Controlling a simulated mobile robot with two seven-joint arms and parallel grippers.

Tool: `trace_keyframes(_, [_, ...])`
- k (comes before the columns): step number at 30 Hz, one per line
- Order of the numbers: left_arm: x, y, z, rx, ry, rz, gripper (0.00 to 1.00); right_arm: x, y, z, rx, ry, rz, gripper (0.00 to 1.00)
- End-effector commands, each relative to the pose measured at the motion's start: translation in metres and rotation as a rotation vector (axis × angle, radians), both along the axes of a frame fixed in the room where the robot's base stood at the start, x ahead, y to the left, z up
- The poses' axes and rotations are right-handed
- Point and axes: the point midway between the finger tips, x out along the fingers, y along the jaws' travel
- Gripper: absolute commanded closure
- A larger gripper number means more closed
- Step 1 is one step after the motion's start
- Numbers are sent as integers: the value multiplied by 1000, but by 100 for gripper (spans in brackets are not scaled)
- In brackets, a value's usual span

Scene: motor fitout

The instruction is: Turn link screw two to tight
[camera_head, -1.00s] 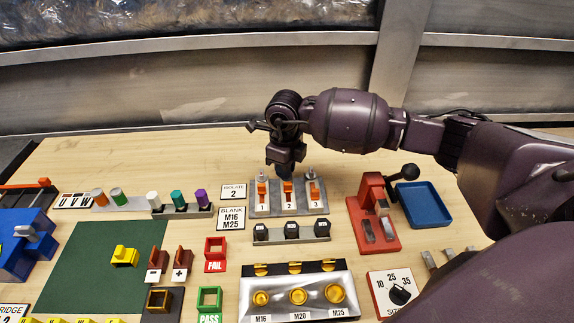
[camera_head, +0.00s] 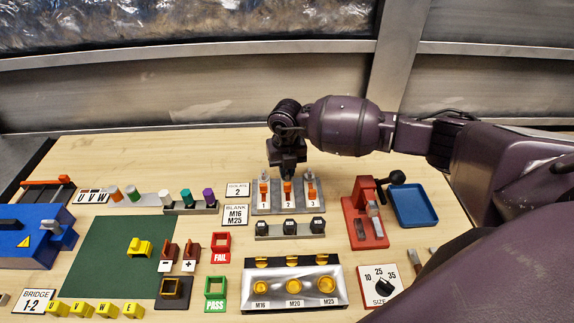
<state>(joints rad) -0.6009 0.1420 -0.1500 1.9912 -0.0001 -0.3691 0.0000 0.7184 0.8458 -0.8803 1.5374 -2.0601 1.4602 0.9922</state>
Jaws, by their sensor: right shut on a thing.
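A grey metal plate (camera_head: 275,209) on the bench bears three orange links, numbered 1, 2 and 3. Silver screw posts stand at the back of link 1 (camera_head: 264,190) and link 3 (camera_head: 311,190). My right gripper (camera_head: 288,174) points down at the back of the middle orange link (camera_head: 287,190), numbered 2. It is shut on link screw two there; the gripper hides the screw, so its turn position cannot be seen. My left gripper is not in view.
A rail of black-topped blocks (camera_head: 290,236) lies in front of the plate. A red press (camera_head: 365,232) and a blue tray (camera_head: 433,208) stand right. Bare wood lies behind the plate.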

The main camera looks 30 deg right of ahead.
Motion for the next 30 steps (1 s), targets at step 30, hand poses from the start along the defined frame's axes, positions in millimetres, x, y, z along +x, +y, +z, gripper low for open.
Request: trace_keyframes(30, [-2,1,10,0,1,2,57,1,-1,1,0,-3,-160,70])
